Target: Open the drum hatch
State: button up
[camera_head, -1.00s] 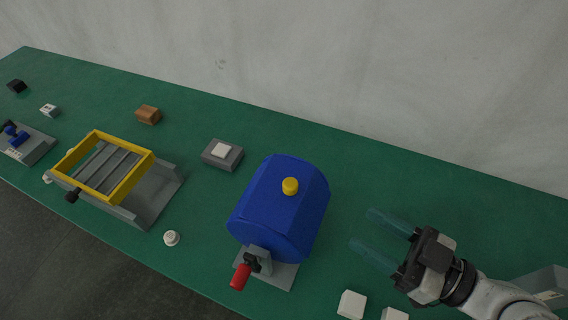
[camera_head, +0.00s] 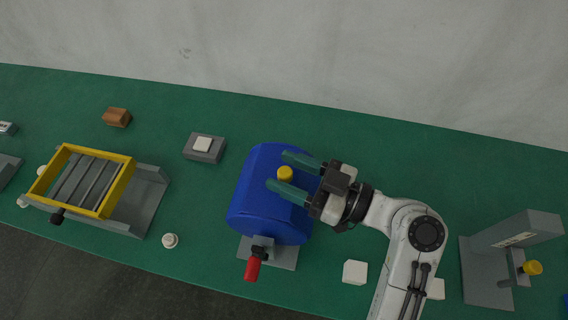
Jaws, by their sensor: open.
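The blue drum (camera_head: 258,208) stands on a grey base (camera_head: 283,257) in the middle of the table. A yellow knob (camera_head: 285,174) sticks up from the top of the drum, where the hatch appears shut. A crank with a red handle (camera_head: 252,269) is on its front end. My gripper (camera_head: 276,170) is over the drum's top, coming from the right. Its two teal fingers are spread apart with the yellow knob seen between them. I cannot tell whether the fingers touch the knob.
A grey stand with a yellow knob (camera_head: 487,275) is at the right.

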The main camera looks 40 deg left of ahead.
jog(key=shift+s+a, duration=0.2)
jog(key=shift+a, duration=0.3)
grip_shut()
dwell(0.3)
